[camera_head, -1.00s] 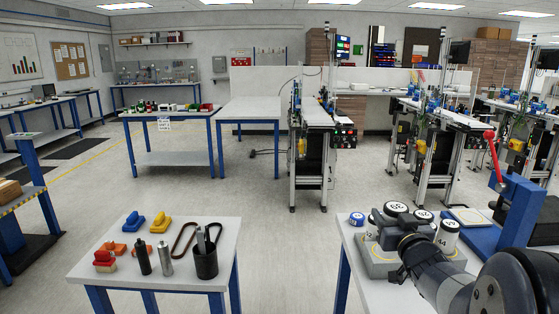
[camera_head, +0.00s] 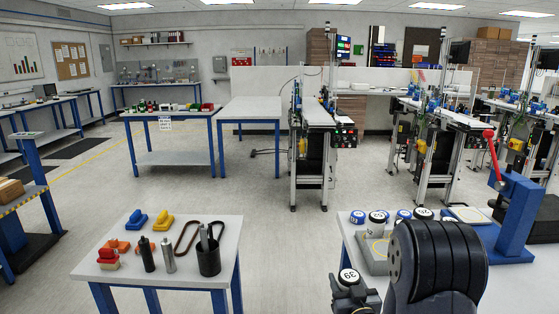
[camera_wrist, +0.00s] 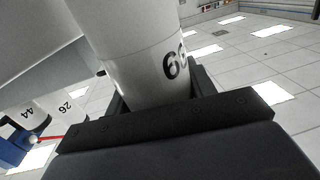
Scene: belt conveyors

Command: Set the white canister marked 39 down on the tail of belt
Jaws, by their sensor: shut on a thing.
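The white canister marked 39 (camera_head: 350,276) is at the lower middle of the head view, its black-ringed top showing the number. My gripper (camera_head: 352,297) is shut on it, left of the right-hand table and over the open floor. In the wrist view the white canister (camera_wrist: 138,62) stands between the dark jaws of my gripper (camera_wrist: 158,98), tilted in the picture, with part of a black number on its side. Belt conveyors stand farther back; the nearer end of one belt (camera_head: 317,118) faces me, well away from the canister.
The right-hand table (camera_head: 350,232) bears a grey holder (camera_head: 373,262) and several other canisters. A blue press with a red-knobbed lever (camera_head: 490,150) stands on its right. The left table (camera_head: 195,285) holds tools and blocks. Floor between the tables and conveyors is clear.

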